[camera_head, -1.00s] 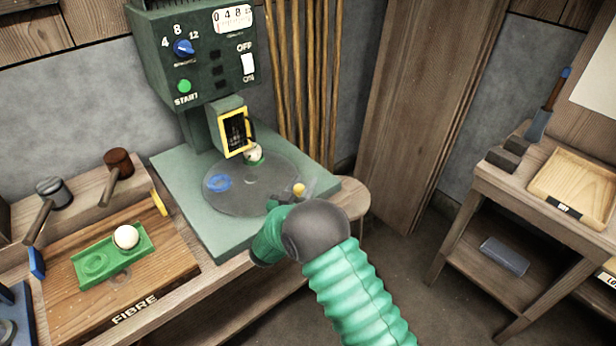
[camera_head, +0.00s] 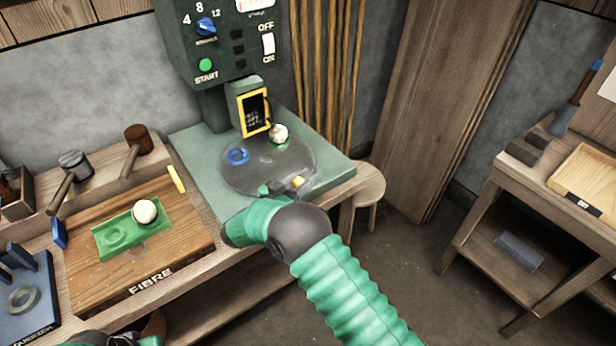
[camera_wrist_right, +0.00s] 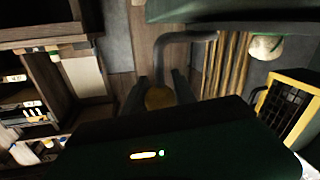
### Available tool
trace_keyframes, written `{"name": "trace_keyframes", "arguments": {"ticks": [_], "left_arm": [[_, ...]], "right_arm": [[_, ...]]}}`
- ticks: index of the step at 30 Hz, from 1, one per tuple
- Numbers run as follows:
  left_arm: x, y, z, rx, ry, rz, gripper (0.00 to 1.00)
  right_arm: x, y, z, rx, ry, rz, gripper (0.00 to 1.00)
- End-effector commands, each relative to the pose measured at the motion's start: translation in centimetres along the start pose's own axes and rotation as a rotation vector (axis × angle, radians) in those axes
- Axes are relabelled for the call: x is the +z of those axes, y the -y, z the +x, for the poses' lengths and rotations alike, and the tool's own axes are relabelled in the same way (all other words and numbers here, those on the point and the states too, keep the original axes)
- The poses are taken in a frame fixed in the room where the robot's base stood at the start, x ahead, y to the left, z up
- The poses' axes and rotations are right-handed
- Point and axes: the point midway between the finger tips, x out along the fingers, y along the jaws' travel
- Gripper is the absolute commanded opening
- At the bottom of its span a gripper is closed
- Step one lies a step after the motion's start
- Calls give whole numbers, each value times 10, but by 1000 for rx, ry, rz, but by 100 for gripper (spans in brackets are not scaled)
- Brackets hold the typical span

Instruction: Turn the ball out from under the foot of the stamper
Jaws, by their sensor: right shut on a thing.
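The stamper (camera_head: 222,45) is a dark green machine with a yellow-framed foot (camera_head: 254,112) over a round grey turntable (camera_head: 240,180). A pale ball (camera_head: 279,132) sits in a green holder on the turntable, just right of the foot in the head view. The ball also shows at the top right of the wrist view (camera_wrist_right: 266,46), with the yellow-framed foot (camera_wrist_right: 290,102) below it. My right gripper (camera_head: 290,184) is shut on the yellow knob (camera_wrist_right: 159,97) near the turntable's front edge. My left gripper is out of frame; only part of my left arm shows bottom left.
Mallets stand behind. A shelf unit (camera_head: 480,205) is at the right, with open floor between.

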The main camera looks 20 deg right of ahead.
Motion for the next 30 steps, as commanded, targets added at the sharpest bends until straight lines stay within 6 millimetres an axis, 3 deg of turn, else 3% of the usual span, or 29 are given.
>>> {"name": "trace_keyframes", "arguments": {"ticks": [11, 12, 16, 26, 30], "left_arm": [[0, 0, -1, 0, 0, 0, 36], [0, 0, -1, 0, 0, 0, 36], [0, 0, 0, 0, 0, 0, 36], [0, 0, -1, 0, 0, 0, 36], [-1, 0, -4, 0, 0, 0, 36]], "right_arm": [[-6, 2, 0, -2, -9, 9, 0], [-7, 2, 0, -2, -9, 9, 38], [-5, 2, 0, -2, -7, 6, 53], [-2, 1, -4, -1, -3, 3, 53], [-2, 2, -26, -4, -2, 2, 53]]}}
